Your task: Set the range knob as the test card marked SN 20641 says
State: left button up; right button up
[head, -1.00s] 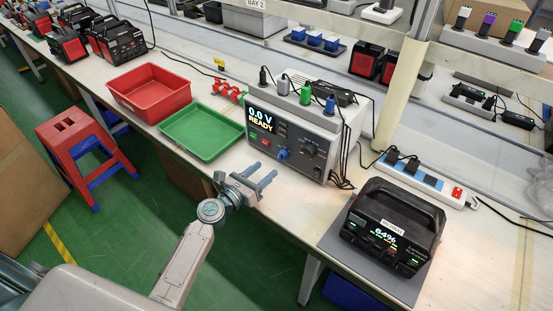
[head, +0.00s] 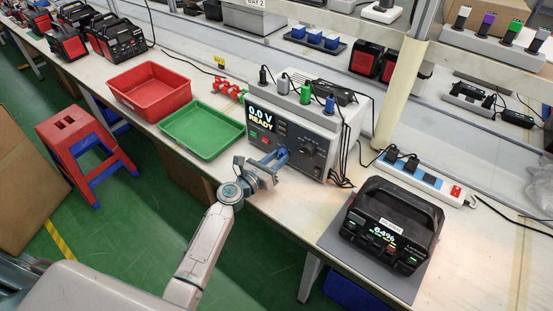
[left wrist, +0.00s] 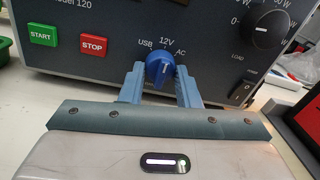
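The test set (head: 300,125) stands on the bench, its display reading 0.0 V READY. Its blue range knob (left wrist: 160,70) is on the front panel, with USB, 12V and AC marked around it. The knob's white line points up toward 12V. My left gripper (head: 274,160) is at the panel, its two blue fingers on either side of the knob. In the left wrist view the fingers (left wrist: 160,84) look open, with narrow gaps beside the knob. A black power station (head: 393,225) showing 64% has a white label too small to read. I see no legible SN 20641 card. My right gripper is out of view.
Green START (left wrist: 43,35) and red STOP (left wrist: 94,45) buttons lie left of the knob; a large black dial (left wrist: 263,28) and a black rocker switch (left wrist: 243,91) lie right. A green tray (head: 203,130) and a red bin (head: 150,88) stand left of the test set.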

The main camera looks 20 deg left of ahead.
pick_arm(q)
jog(key=shift+m, duration=0.3)
jog(key=shift+m+b, duration=0.3)
jog(key=shift+m, duration=0.6)
jog(key=m, duration=0.4)
jog(key=shift+y+b, duration=0.3)
jog(key=shift+b, duration=0.1)
jog(key=shift+a+m, duration=0.1)
jog(key=shift+m, duration=1)
jog(key=shift+r, duration=0.1)
